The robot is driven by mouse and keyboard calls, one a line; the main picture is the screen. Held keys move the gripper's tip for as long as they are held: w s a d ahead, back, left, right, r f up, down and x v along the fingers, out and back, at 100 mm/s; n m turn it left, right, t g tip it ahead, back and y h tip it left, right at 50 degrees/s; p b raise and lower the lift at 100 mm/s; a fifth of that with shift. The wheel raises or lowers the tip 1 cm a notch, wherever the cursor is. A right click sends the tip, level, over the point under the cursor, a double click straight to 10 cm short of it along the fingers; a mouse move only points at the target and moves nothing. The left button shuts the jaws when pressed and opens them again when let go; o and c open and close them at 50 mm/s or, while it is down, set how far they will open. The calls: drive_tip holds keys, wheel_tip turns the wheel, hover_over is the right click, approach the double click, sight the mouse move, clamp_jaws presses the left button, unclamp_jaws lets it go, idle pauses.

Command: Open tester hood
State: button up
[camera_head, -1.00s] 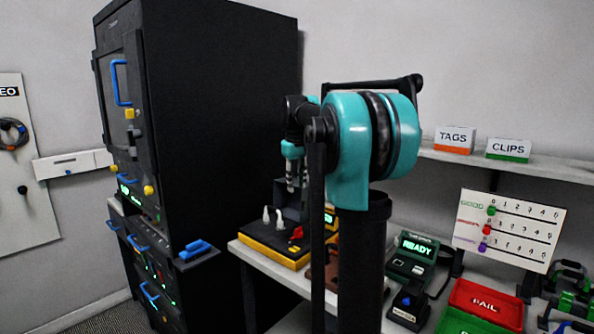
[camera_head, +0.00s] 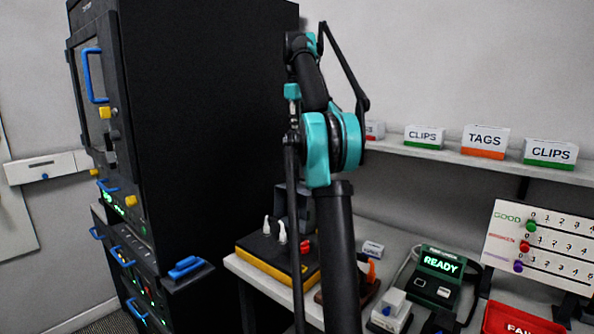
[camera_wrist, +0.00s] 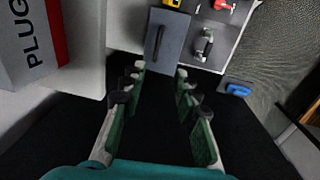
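In the wrist view my gripper (camera_wrist: 160,74) is open, its green-padded fingers wide apart with nothing between them. A grey panel with a dark bar handle (camera_wrist: 158,42) lies beyond the fingertips, apart from them. I cannot tell for sure whether this is the tester hood. In the head view a bench device with a yellow base (camera_head: 262,268) carries white pegs and a red part. A dark grey upright piece (camera_head: 297,200) stands at its back, partly hidden by my arm. My gripper is hard to make out in the head view.
A tall black cabinet (camera_head: 205,130) with a blue door handle (camera_head: 94,75) stands at the left. A shelf (camera_head: 470,158) with CLIPS and TAGS boxes runs along the wall. A box lettered PLUG (camera_wrist: 35,45) is close at left in the wrist view. A READY unit (camera_head: 437,275) stands at right.

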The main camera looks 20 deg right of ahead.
drive_tip(key=f, duration=0.5)
drive_tip(key=w+d+f, duration=0.1)
drive_tip(key=f, duration=1.1)
drive_tip(key=shift+w+d, duration=0.2)
drive_tip(key=shift+w, duration=0.15)
drive_tip(key=shift+c, duration=0.4)
clamp_jaws()
